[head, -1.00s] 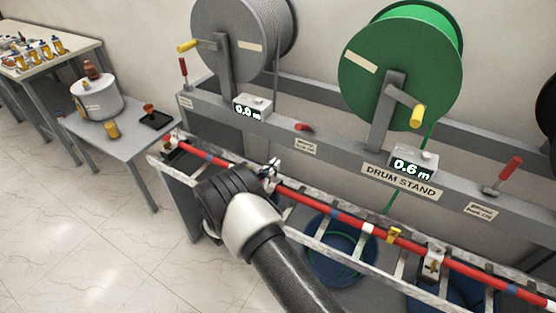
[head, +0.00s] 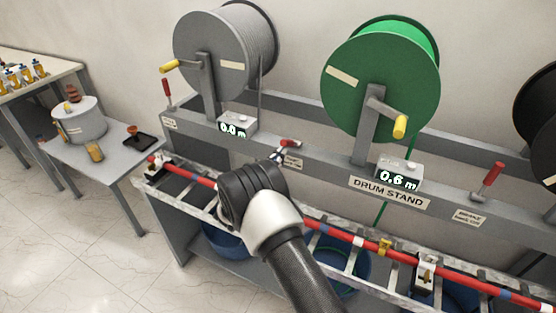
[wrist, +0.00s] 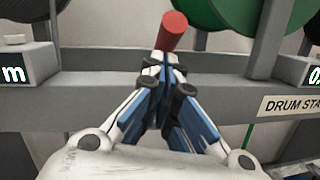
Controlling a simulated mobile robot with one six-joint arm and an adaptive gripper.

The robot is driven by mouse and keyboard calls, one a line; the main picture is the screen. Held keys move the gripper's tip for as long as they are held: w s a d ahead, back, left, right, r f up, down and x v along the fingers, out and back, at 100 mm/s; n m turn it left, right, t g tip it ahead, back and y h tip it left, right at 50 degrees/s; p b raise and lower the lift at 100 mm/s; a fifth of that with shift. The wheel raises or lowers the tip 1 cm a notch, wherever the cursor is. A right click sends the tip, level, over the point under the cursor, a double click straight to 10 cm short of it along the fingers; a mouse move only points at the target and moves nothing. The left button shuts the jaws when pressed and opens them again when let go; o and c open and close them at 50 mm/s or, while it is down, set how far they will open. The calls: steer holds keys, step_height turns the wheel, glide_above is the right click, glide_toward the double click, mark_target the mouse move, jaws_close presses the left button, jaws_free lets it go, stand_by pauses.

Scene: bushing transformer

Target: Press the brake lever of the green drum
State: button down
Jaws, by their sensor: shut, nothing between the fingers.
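The green drum (head: 375,85) stands on the drum stand, with a yellow crank on its front. A red-handled brake lever (head: 291,143) sits on the stand's rail, left of the green drum's post and above a small label. Its handle lies low, unlike the two upright levers. My gripper (head: 279,154) is shut and empty at this lever. In the wrist view, the red handle (wrist: 172,30) shows just beyond my closed fingertips (wrist: 164,62), which hide its lower part. I cannot tell whether they touch it.
Upright red levers stand at the far left (head: 167,92) and right (head: 489,178) of the rail. The green drum's counter (head: 399,175) reads 0.6 m. A grey drum (head: 220,55) is at left. A ladder-like rack with a red pole (head: 330,232) runs below my gripper.

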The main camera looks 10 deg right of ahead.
steer(key=shift+r+p, duration=0.45)
steer(key=shift+p, duration=0.1)
steer(key=shift+w+r+g+y, duration=0.1)
steer(key=shift+r+g+y, duration=0.05)
steer(key=shift+g+y, duration=0.15)
steer(key=w+r+g+y+p, duration=0.1)
steer(key=r+p, duration=0.1)
steer(key=p, duration=0.1)
steer(key=w+d+r+g+y+p, duration=0.1)
steer(key=r+g+y+p, duration=0.1)
steer(key=p, duration=0.2)
steer(key=w+d+r+g+y+p, duration=0.1)
steer(key=r+g+p, duration=0.1)
steer(key=p, duration=0.2)
steer(key=shift+w+d+r+n+y, duration=0.15)
steer(key=shift+d+r+n+y, duration=0.1)
steer(key=shift+r+n+y, duration=0.15)
steer(key=shift+w+d+r+g+p, duration=0.1)
steer(key=shift+w+d+g+p, duration=0.1)
steer(key=shift+g+p, duration=0.15)
steer(key=shift+w+d, duration=0.15)
steer(key=shift+w, duration=0.05)
steer(key=shift+w+d+r, duration=0.35)
steer(key=shift+w+d, duration=0.15)
steer(key=shift+w, duration=0.25)
